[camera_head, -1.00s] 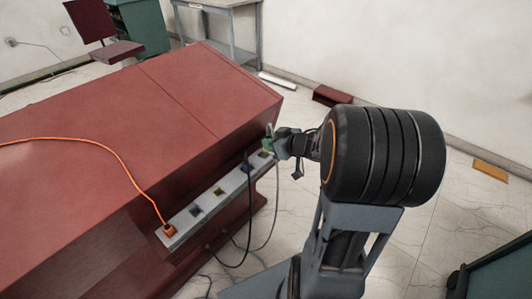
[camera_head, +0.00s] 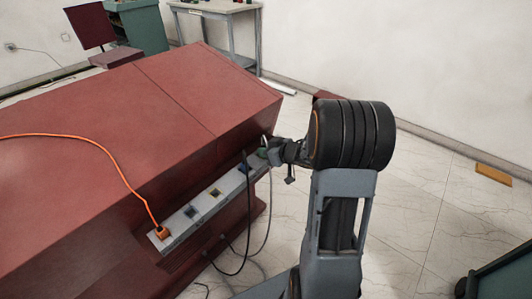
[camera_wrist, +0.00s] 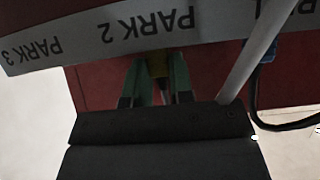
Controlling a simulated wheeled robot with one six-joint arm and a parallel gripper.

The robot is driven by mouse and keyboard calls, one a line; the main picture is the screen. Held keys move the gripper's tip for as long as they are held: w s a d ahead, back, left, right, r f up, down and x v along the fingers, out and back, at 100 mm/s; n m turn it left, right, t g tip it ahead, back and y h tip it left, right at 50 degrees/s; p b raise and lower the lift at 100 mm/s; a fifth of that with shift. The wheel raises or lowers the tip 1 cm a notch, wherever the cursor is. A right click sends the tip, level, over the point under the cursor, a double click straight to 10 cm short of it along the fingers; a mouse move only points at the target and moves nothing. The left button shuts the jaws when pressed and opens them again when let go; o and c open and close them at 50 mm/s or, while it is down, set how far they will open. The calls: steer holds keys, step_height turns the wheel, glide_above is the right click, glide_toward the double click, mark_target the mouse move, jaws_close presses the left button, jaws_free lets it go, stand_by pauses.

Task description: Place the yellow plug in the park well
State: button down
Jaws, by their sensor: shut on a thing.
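My gripper (camera_wrist: 157,78) is shut on the yellow plug (camera_wrist: 158,64), which shows only partly between the green fingers in the wrist view. The fingers and plug are at the edge of a pale strip (camera_wrist: 100,36) printed PARK 2 and PARK 3, seen upside down. I cannot tell which well the plug faces or whether it touches. In the head view my gripper (camera_head: 266,150) is at the far right end of the pale socket strip (camera_head: 207,208) on the red bench's side. The yellow plug is not clear there.
An orange plug (camera_head: 162,233) with an orange cable sits at the strip's near left end. A black cable (camera_head: 247,200) and a grey cable (camera_head: 270,205) hang beside my gripper. The red bench (camera_head: 150,100) rises behind the strip.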

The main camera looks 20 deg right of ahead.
steer(key=shift+f, duration=0.1)
steer(key=c, duration=1)
jaws_free()
